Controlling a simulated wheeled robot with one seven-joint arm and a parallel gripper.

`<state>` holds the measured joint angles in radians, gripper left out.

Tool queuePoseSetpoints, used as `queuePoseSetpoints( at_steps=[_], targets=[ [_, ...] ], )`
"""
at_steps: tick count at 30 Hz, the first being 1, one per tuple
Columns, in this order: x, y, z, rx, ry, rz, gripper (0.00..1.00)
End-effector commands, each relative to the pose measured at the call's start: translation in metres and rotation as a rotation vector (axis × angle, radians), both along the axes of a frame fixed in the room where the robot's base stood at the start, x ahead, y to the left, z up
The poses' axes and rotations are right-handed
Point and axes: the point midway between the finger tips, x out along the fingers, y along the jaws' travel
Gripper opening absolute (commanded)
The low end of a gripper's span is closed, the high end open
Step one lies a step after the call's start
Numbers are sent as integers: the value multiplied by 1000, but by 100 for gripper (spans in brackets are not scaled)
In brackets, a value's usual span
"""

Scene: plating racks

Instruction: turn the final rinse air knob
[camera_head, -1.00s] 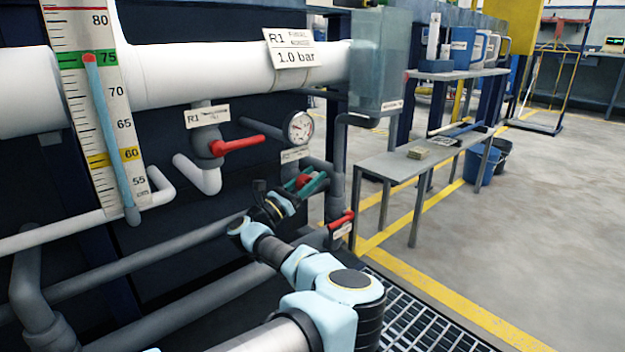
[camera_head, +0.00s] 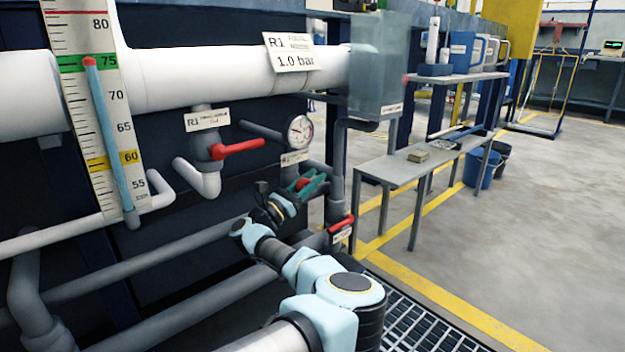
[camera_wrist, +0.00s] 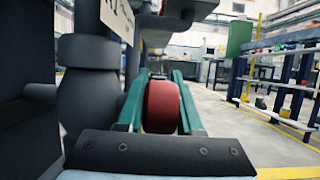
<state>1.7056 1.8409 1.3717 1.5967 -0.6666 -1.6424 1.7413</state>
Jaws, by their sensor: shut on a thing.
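The red air knob (camera_wrist: 161,106) sits between the two green fingers of my gripper (camera_wrist: 160,100) in the wrist view. The fingers are shut on it, one on each side. In the head view the knob (camera_head: 303,183) shows as a small red patch between the fingers of my gripper (camera_head: 312,186), below the pressure gauge (camera_head: 299,131). The gauge has a white dial with a red needle, too small to read. A sign reading "R1" and "1.0 bar" (camera_head: 290,52) hangs on the white pipe above. My gripper hides part of the knob.
A red lever valve (camera_head: 237,147) is up and left of my gripper, and another red lever (camera_head: 341,222) is below right. Grey pipes run below. A grey bench (camera_head: 400,166) is at right, with open floor beyond.

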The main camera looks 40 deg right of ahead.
Motion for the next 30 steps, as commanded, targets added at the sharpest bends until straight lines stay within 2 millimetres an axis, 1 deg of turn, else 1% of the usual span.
queuePoseSetpoints(
  at_steps=[5,11,19,30],
  targets=[
    [-1,0,0,14,-2,-2,0],
    [-1,-1,1,90,-6,-1,0],
    [-1,-3,-1,288,-17,-2,0],
    [-1,-4,-12,557,-32,-1,0]
  ],
)
